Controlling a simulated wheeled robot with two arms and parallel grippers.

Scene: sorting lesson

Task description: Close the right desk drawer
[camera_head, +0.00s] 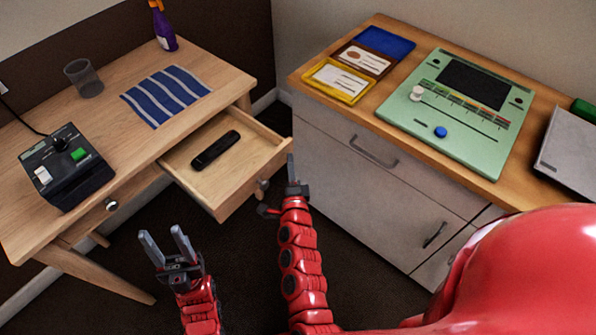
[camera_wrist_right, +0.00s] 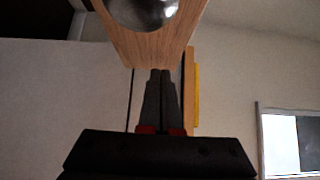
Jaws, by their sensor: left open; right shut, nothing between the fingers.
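The right desk drawer (camera_head: 262,160) is pulled out of the wooden desk (camera_head: 120,105). A black oblong object (camera_head: 215,150) lies inside it. Its round metal knob (camera_head: 262,186) is on the front, and a round metal knob on wood shows at the top of the right wrist view (camera_wrist_right: 142,10). My right gripper (camera_head: 291,160) is shut and empty, beside the right end of the drawer front; its closed fingers also show in the right wrist view (camera_wrist_right: 161,85). Whether they touch the drawer is unclear. My left gripper (camera_head: 163,240) is open and empty, below and left of the drawer.
The desk holds a black control box (camera_head: 66,165), a glass (camera_head: 83,78), a striped blue mat (camera_head: 166,95) and a purple spray bottle (camera_head: 163,28). A grey cabinet (camera_head: 340,170) stands close to the right of the drawer. A green panel (camera_head: 460,110) lies on it.

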